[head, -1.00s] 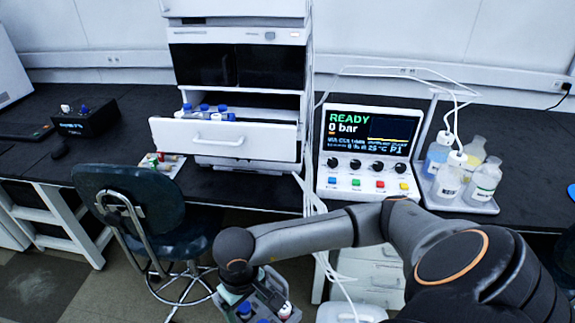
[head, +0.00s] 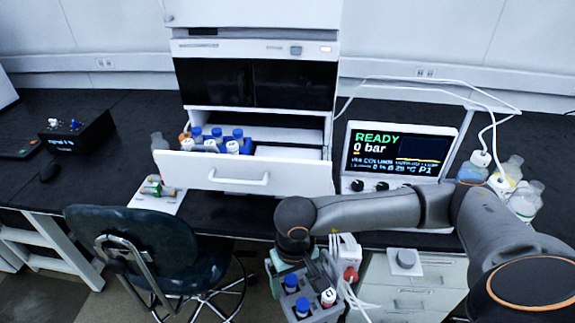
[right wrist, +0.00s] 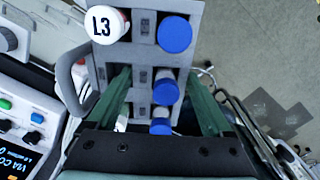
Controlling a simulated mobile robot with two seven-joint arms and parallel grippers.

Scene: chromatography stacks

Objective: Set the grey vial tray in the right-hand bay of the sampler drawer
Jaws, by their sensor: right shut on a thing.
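My right gripper (head: 300,268) is shut on the grey vial tray (head: 322,312), held in front of the bench, below and to the right of the sampler drawer (head: 210,172). The tray carries several blue-capped vials and a white-capped one. In the right wrist view, the green fingers of my right gripper (right wrist: 160,88) grip the grey tray (right wrist: 146,27); a white cap reads "L3". The drawer is pulled open. Its left part holds several blue- and white-capped vials (head: 216,136); its right-hand bay (head: 288,152) looks empty, partly hidden by the front panel. My left gripper is out of view.
The READY control unit (head: 400,152) stands right of the sampler, with bottles (head: 522,200) beyond it. A dark chair (head: 150,245) stands at front left. A small rack of coloured items (head: 155,190) lies left of the drawer. White cables hang near the held tray.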

